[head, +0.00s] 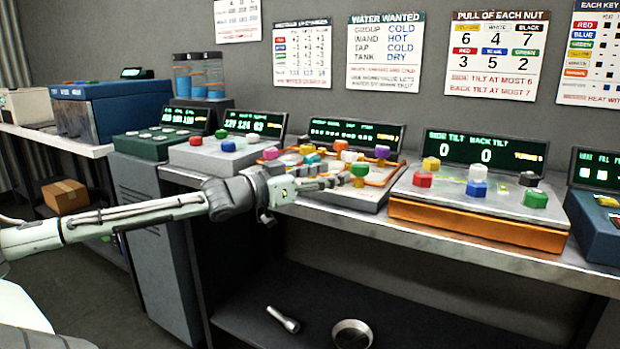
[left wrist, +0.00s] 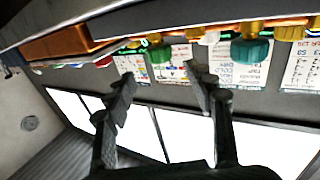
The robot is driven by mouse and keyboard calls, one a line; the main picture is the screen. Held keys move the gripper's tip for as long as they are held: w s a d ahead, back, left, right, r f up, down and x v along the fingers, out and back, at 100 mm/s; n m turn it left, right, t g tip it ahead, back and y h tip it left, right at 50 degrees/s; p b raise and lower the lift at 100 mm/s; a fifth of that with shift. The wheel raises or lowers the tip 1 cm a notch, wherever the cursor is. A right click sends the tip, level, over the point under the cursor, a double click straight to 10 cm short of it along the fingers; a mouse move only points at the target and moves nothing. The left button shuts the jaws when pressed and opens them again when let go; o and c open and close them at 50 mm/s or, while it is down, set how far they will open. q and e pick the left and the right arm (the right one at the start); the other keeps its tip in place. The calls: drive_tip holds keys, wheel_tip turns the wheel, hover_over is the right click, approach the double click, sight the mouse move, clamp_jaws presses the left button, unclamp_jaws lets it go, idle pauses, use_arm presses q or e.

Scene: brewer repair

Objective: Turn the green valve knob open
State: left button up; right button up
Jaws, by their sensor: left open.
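My left gripper (head: 335,181) reaches in from the left, with its fingers in front of the middle knob panel (head: 372,197). In the left wrist view its two fingers (left wrist: 162,92) are apart, with nothing between them. A teal-green knob (left wrist: 250,50) on a yellow stem shows beyond the fingers, to the right and apart from them. In the head view a teal knob (head: 320,168) on the middle panel is partly hidden by the gripper. I cannot tell which is the valve knob. The right gripper is not in view.
The orange-based tilt panel (head: 480,233) is to the right. The counter's front edge (head: 455,252) runs below the panels. A flashlight (head: 283,319) lies on the lower shelf.

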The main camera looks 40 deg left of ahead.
use_arm(q)
drive_tip(key=shift+v, duration=2.15)
